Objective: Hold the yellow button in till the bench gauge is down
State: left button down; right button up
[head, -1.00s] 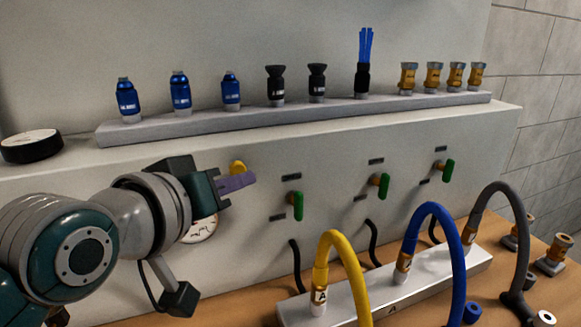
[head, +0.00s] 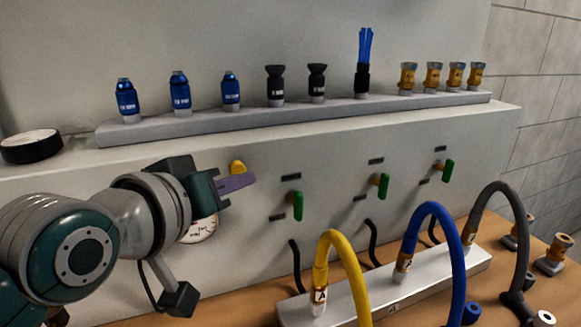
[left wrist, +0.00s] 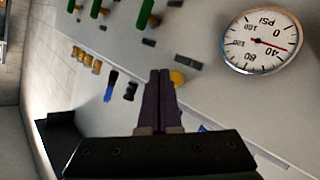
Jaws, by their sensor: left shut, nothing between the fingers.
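The yellow button (head: 237,167) is on the front face of the pale bench panel, partly hidden by my left gripper (head: 247,180). The purple fingers are shut and empty, with their tips right by the button. In the left wrist view the tips (left wrist: 160,74) are beside the button (left wrist: 178,78); I cannot tell whether they touch it. A round white gauge (head: 203,231) is below the button, partly covered by my gripper. In the left wrist view the gauge (left wrist: 262,42) reads PSI, and its red needle lies between 0 and 40. My right gripper is not in view.
Green levers (head: 298,205) sit right of the button. A ledge (head: 150,131) above holds blue, black and brass fittings. Yellow (head: 349,255), blue and grey hoses arch from a metal block below.

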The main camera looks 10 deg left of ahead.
pick_arm(q)
jog(key=shift+w+a, duration=0.1)
jog(key=shift+w+a, duration=0.15)
jog(key=shift+w, duration=0.1)
jog(key=shift+w+a, duration=0.3)
jog(key=shift+w, duration=0.15)
dwell(0.9)
dwell(1.6)
jog(key=shift+s+d+p, duration=0.55)
jog(key=shift+s+p, duration=0.2)
jog(key=shift+s, duration=0.05)
